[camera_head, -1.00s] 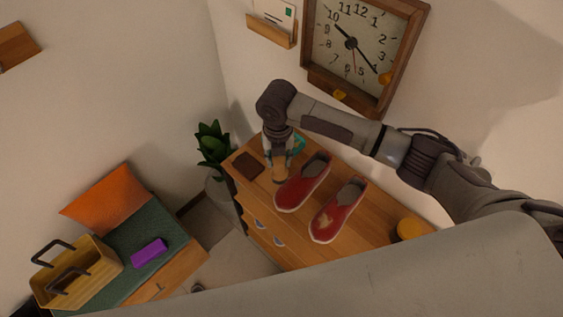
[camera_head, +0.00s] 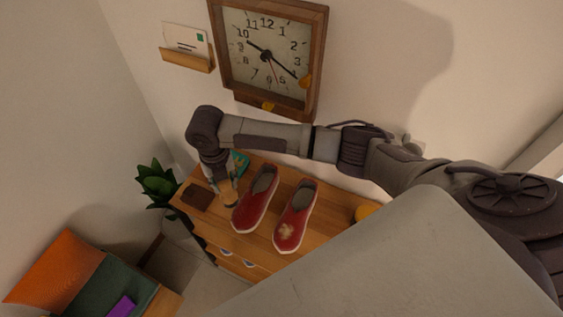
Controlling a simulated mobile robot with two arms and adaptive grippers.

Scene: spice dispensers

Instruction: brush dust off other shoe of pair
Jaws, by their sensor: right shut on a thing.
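Two red slip-on shoes stand side by side on the wooden cabinet top. The left shoe (camera_head: 256,203) shows no clear dust patch. The right shoe (camera_head: 296,216) has a pale tan dust patch on its toe. My right gripper (camera_head: 224,187) points down just left of the left shoe, shut on a small tan brush (camera_head: 229,199). The brush is low over the cabinet top; whether it touches the wood, I cannot tell. The brush is partly hidden by the fingers, and its bristles are too small to make out. My left gripper is not in view.
A dark brown square (camera_head: 197,196) lies left of the gripper. A teal item (camera_head: 240,162) is behind it, and a yellow round thing (camera_head: 364,211) is right of the shoes. A wall clock (camera_head: 266,55) hangs behind. A plant (camera_head: 158,184) stands left of the cabinet (camera_head: 265,244).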

